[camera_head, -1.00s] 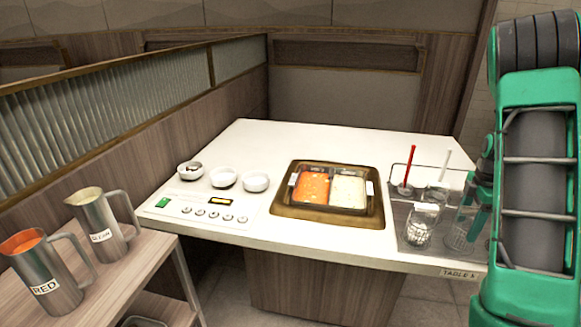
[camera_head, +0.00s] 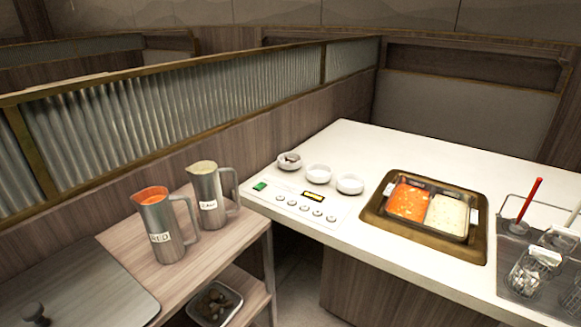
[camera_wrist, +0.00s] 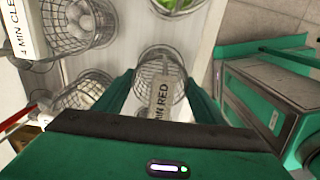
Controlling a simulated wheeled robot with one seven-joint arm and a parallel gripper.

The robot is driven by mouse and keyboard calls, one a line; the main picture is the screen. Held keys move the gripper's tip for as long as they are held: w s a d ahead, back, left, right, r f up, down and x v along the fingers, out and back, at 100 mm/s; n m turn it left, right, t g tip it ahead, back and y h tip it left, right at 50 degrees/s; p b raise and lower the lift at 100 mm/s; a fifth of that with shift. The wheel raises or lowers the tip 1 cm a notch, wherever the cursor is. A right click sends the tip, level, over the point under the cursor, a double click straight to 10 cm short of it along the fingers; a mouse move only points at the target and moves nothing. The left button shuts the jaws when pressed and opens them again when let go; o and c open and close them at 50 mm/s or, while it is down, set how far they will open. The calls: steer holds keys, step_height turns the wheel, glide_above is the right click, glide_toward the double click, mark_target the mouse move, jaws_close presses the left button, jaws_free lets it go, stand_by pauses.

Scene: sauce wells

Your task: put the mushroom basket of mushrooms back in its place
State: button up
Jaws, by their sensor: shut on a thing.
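In the wrist view, my gripper (camera_wrist: 160,95) has its green fingers on either side of a round wire basket (camera_wrist: 158,68). The gripper is shut on this basket. A pale tag (camera_wrist: 161,96) on it reads "MIN RED", its first part hidden. I cannot tell what the basket holds, so I cannot confirm mushrooms. Another wire basket (camera_wrist: 75,25) with pale round pieces is at the upper left, beside a "4 MIN CLEAR" tag (camera_wrist: 22,25). A third basket (camera_wrist: 82,95) with pale contents is below it. My gripper is outside the head view.
In the head view, a two-part pot (camera_head: 375,215) of red and pale broth is set in the white table (camera_head: 345,140). Three white bowls (camera_head: 318,173) stand left of it. Two pitchers (camera_head: 165,240) stand on the cart (camera_head: 240,240).

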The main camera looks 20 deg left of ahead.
steer(key=shift+f, duration=0.1)
steer(key=o, duration=1.7)
steer(key=shift+r, duration=5.5)
